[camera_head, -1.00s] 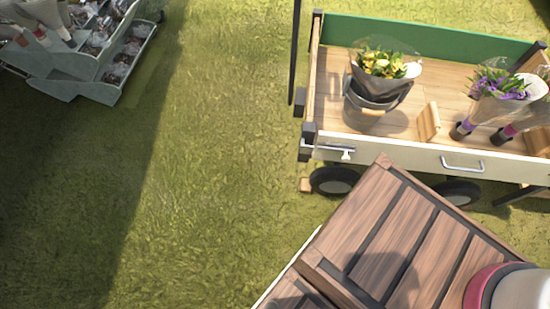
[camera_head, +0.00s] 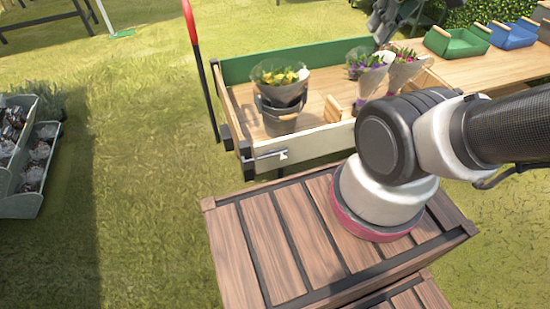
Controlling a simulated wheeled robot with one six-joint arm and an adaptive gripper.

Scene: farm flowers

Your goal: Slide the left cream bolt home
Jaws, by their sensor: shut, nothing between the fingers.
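The left bolt (camera_head: 264,156) is a thin grey rod with a small pale knob, lying level on the left end of the cart's cream front board (camera_head: 312,147). It crosses towards the dark corner bracket (camera_head: 243,150); whether its tip sits in the bracket is too small to tell. My gripper (camera_head: 388,28) is dark and shut, at the top edge beyond the bouquets, well away from the bolt at the upper right. It is partly cut off by the frame. My arm hides the right part of the front board.
The wooden cart has a green back board (camera_head: 300,58) and carries a bucket (camera_head: 279,118) of yellow flowers and wrapped purple and pink bouquets (camera_head: 368,68). Green (camera_head: 458,40) and blue (camera_head: 514,34) trays stand on a table at right.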

